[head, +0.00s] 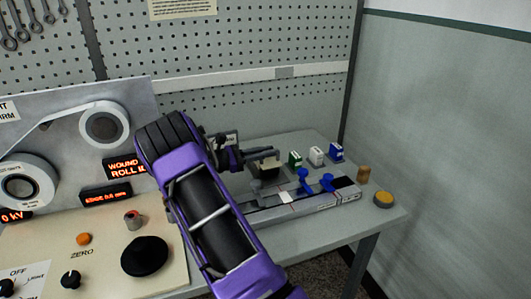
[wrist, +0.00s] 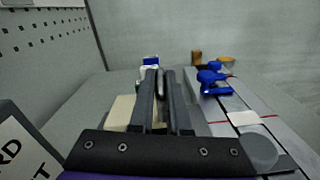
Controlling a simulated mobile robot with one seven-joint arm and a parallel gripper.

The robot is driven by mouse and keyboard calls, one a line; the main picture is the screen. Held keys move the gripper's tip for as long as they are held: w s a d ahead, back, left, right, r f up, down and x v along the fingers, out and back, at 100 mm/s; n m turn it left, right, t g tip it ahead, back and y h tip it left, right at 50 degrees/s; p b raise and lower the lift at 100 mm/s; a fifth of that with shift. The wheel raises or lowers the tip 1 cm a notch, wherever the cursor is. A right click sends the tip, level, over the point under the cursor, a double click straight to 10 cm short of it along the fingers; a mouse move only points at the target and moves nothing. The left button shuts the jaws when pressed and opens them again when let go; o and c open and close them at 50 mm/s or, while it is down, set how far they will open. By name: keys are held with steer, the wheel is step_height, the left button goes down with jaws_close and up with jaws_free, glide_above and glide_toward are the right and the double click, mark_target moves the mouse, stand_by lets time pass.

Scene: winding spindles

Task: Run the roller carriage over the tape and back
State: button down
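A long grey rail bed (head: 323,201) lies on the bench, with a white strip (head: 287,197) across it that may be the tape. A blue carriage-like part (head: 327,182) stands on the bed beyond the strip; it also shows in the wrist view (wrist: 210,79). I cannot make out its roller. My gripper (head: 277,153) is left of and behind the bed, apart from the blue part, above a cream-and-dark block (head: 267,171). In the wrist view its fingers (wrist: 160,74) are close together with a narrow gap; whether they pinch anything is unclear.
Green (head: 295,159), white (head: 316,155) and blue (head: 336,151) small boxes stand behind the bed. A control panel (head: 110,230) fills the left. Bare bench lies behind the boxes.

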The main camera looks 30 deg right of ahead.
steer(key=c, duration=0.9)
jaws_free()
steer(key=shift+w, duration=0.2)
steer(key=shift+r, duration=0.1)
step_height(320, 180, up, 10)
steer(key=shift+f+p, duration=0.1)
steer(key=shift+p, duration=0.35)
